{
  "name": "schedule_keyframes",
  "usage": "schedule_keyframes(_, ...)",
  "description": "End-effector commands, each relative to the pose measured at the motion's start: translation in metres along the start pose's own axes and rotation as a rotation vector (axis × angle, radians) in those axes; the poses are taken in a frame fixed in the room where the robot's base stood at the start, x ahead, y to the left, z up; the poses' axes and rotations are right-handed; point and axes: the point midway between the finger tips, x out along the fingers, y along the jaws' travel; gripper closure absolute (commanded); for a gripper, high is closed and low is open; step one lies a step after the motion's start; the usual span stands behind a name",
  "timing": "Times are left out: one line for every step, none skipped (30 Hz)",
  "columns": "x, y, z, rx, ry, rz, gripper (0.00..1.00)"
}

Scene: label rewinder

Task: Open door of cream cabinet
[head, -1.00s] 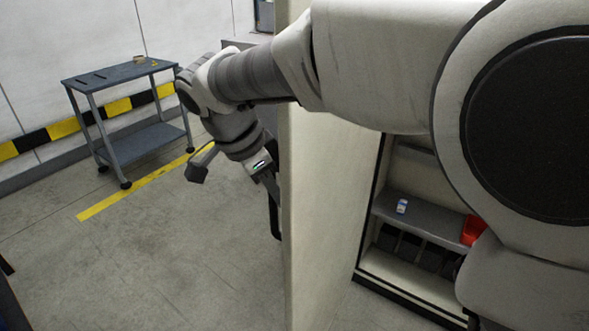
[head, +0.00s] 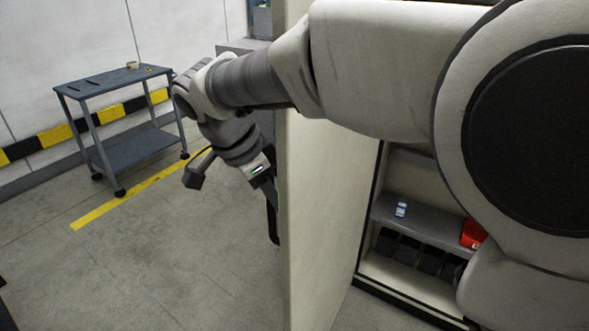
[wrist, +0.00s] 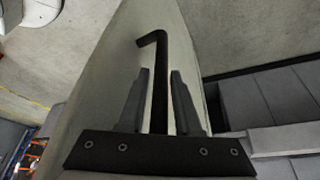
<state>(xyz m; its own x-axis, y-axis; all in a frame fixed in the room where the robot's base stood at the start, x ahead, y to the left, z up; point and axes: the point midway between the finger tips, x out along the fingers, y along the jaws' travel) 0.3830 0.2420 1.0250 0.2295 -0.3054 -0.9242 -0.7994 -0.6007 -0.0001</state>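The cream cabinet's door (head: 325,200) stands swung out, seen nearly edge-on in the head view, with the cabinet interior (head: 415,215) showing to its right. My gripper (head: 270,212) is on the door's outer side, at its left, partly hidden by its own links. In the wrist view the black door handle (wrist: 159,60), a bar with a bent end, runs between the two fingers of my gripper (wrist: 158,75). A narrow gap shows on each side of the bar, so the fingers look open around it. The door surface (wrist: 110,75) lies behind them.
Inside the cabinet, a shelf (head: 430,221) holds a small white-and-blue item (head: 401,209) and a red bin (head: 472,233); several dark bins sit below. A grey cart (head: 130,150) stands by the far wall. The floor (head: 180,260) left of the door is clear.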

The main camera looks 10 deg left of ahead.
Motion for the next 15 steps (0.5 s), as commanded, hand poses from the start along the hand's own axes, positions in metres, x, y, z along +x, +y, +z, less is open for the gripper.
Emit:
schedule_keyframes(0.0, 0.0, 0.0, 0.0, 0.0, 0.0, 0.57)
schedule_keyframes(0.0, 0.0, 0.0, 0.0, 0.0, 0.0, 0.51)
schedule_keyframes(0.0, 0.0, 0.0, 0.0, 0.0, 0.0, 0.5)
schedule_keyframes(0.0, 0.0, 0.0, 0.001, 0.0, 0.0, 0.5)
schedule_keyframes(0.0, 0.0, 0.0, 0.001, 0.0, 0.0, 0.5)
schedule_keyframes(0.0, 0.0, 0.0, 0.001, 0.0, 0.0, 0.5)
schedule_keyframes(0.0, 0.0, 0.0, 0.001, 0.001, 0.0, 0.5)
schedule_keyframes(0.0, 0.0, 0.0, 0.001, 0.001, 0.0, 0.5)
schedule_keyframes(0.0, 0.0, -0.001, 0.001, 0.001, 0.0, 0.5)
schedule_keyframes(0.0, 0.0, -0.001, 0.001, 0.001, 0.0, 0.5)
schedule_keyframes(-0.001, 0.0, -0.001, 0.001, 0.001, 0.0, 0.5)
schedule_keyframes(-0.002, 0.0, -0.001, 0.001, 0.001, 0.0, 0.5)
schedule_keyframes(-0.004, 0.0, -0.001, 0.001, 0.001, -0.001, 0.5)
schedule_keyframes(-0.007, 0.0, -0.001, 0.001, 0.001, -0.001, 0.5)
schedule_keyframes(-0.012, 0.0, -0.001, 0.001, 0.001, -0.001, 0.5)
